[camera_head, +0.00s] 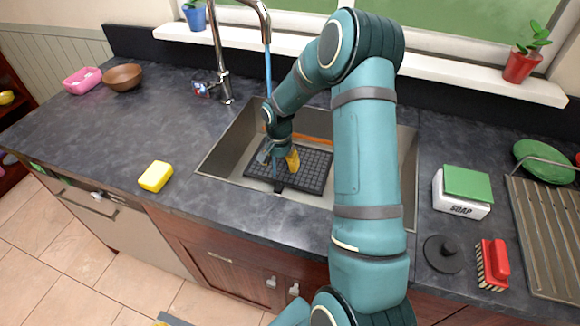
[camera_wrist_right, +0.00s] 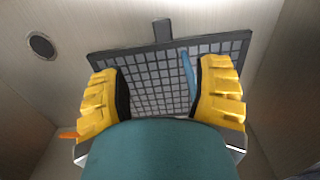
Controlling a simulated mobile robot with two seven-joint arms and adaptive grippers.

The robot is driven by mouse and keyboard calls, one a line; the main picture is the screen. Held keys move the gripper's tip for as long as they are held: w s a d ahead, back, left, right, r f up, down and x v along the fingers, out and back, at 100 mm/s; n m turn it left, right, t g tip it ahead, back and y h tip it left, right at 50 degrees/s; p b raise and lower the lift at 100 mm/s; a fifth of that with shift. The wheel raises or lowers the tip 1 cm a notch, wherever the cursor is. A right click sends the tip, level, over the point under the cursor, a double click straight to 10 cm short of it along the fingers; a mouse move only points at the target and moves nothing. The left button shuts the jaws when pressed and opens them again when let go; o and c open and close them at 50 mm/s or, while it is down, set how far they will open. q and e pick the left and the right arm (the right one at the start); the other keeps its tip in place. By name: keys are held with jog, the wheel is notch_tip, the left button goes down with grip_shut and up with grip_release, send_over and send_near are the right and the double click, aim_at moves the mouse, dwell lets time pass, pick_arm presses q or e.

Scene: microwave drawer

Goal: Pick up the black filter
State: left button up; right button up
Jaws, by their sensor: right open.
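The black filter (camera_head: 316,172) is a flat, dark rectangular grid with a short handle, inside the sink (camera_head: 229,158). In the right wrist view the filter (camera_wrist_right: 150,85) lies between and beyond the two yellow fingers, its handle pointing to the top. My right gripper (camera_head: 278,158) reaches down into the sink over the filter's left part. In the wrist view the right gripper (camera_wrist_right: 160,97) is open, its fingers wide apart with nothing held; contact with the filter cannot be told. A small grey and yellow piece at the bottom edge of the head view looks like my left gripper (camera_head: 170,320), mostly cut off.
The faucet (camera_head: 222,60) stands behind the sink, with a blue water stream (camera_head: 268,70) falling near my right gripper. A yellow sponge (camera_head: 155,176) lies left of the sink. A soap box (camera_head: 461,195), black stopper (camera_head: 444,253) and red brush (camera_head: 492,264) are at right.

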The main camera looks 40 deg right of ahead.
send_over(279, 187)
jog(key=f, duration=0.5)
jog(key=shift+s+d+f+b, duration=0.1)
jog(key=shift+d+f+b, duration=0.15)
jog(key=shift+b, duration=0.15)
jog(key=shift+a+f+b, duration=0.15)
jog(key=shift+f+b, duration=0.1)
jog(key=shift+f, duration=1.1)
jog(key=shift+a+f+b, duration=0.1)
jog(key=shift+f+b, duration=0.15)
jog(key=shift+f, duration=1.05)
grip_shut()
